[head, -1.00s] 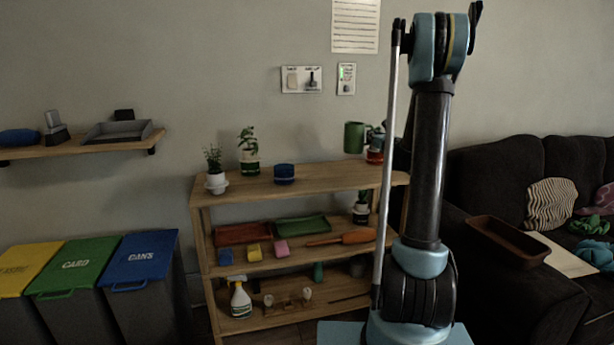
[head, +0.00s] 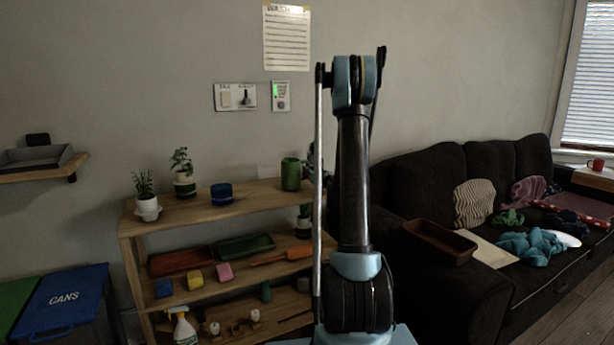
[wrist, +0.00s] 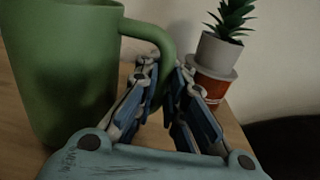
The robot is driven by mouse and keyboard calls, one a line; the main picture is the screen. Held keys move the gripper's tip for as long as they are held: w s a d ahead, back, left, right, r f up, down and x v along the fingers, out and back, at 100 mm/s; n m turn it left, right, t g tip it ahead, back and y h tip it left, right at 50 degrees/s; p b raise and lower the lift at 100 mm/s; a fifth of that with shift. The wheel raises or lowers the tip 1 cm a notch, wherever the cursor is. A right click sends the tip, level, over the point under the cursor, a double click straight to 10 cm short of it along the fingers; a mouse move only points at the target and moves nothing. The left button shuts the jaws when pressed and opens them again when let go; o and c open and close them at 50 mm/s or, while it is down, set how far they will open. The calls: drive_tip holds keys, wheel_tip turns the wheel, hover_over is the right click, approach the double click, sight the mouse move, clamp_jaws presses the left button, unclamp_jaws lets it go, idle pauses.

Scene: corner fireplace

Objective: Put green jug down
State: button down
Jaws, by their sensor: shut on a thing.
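The green jug (head: 291,174) is upright at the right part of the shelf unit's wooden top (head: 240,201). In the wrist view the green jug (wrist: 66,70) fills the left side, and its base appears to be on or very close to the wood. My gripper (wrist: 163,75) is shut on the jug's handle, with a finger on either side of it. In the head view my arm hides the gripper.
A potted plant in a grey pot (wrist: 219,50) stands just right of the gripper. A blue pot (head: 221,194) and two potted plants (head: 184,180) stand further left on the top. Bare wood lies between the blue pot and the jug. A dark sofa (head: 420,175) is at right.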

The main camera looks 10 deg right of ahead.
drive_tip(key=shift+f, duration=0.3)
drive_tip(key=shift+f, duration=0.1)
drive_tip(key=c, duration=1.7)
unclamp_jaws()
drive_tip(key=shift+o, duration=0.2)
